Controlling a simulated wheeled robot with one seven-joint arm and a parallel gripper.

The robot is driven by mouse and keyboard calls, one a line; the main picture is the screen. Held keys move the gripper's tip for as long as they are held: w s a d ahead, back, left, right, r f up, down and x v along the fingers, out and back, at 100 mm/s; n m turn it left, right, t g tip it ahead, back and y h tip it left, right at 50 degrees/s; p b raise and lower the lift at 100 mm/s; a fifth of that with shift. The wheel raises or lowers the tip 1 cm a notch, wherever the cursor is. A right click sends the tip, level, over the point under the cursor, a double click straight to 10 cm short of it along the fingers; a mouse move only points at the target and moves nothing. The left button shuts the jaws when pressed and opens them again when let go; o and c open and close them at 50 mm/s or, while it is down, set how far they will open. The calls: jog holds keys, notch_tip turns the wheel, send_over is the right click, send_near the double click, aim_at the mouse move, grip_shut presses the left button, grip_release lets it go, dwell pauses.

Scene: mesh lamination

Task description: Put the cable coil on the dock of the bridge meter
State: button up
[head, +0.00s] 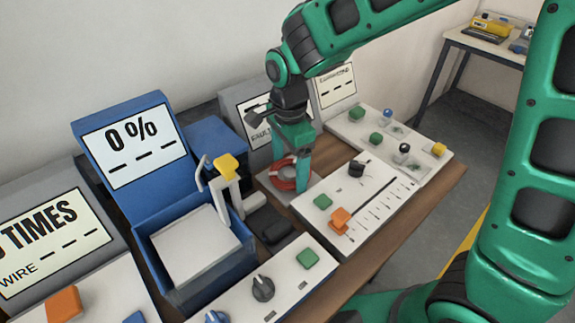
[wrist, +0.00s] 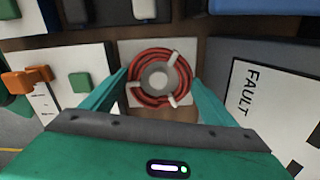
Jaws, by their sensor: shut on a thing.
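The cable coil (head: 283,178) is a red ring with pale ties around a grey hub. It also shows in the wrist view (wrist: 144,91), lying flat between the two teal fingers. My gripper (head: 291,174) points down and is shut on the coil across its sides. A light square plate, the dock (wrist: 127,52), is under the coil in the wrist view, and the coil looks roughly centred on it. I cannot tell whether the coil touches the plate or hangs just above it. A grey meter with a FAULT display (head: 260,122) stands directly behind, partly hidden by my arm.
A blue machine with a 0 % display (head: 133,143) and a yellow-topped lever (head: 226,166) stand to the left. A white slider panel (head: 375,195) with green and orange buttons lies close on the right. A dark block (head: 270,226) sits in front.

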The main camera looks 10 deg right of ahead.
jog(key=shift+f, duration=0.25)
jog(key=o, duration=0.8)
jog(key=shift+s, duration=0.1)
notch_tip(320, 180, up, 12)
jog(key=shift+r, duration=0.1)
jog(key=s+d+n, duration=0.1)
jog(key=s+d, duration=0.1)
jog(key=d, duration=0.9)
jog(key=s+d+n, duration=0.2)
jog(key=d, duration=0.8)
jog(key=s+d+f+n, duration=0.1)
jog(key=s+d, duration=0.3)
jog(key=s, duration=0.1)
jog(key=s+d+f+n, duration=0.1)
jog(key=s+d+f, duration=0.1)
jog(key=s+d, duration=0.3)
jog(key=s+d+f+n, duration=0.1)
jog(key=s+d+n, duration=0.1)
jog(key=s+d, duration=0.3)
jog(key=shift+s+f, duration=0.2)
jog(key=shift+s, duration=0.7)
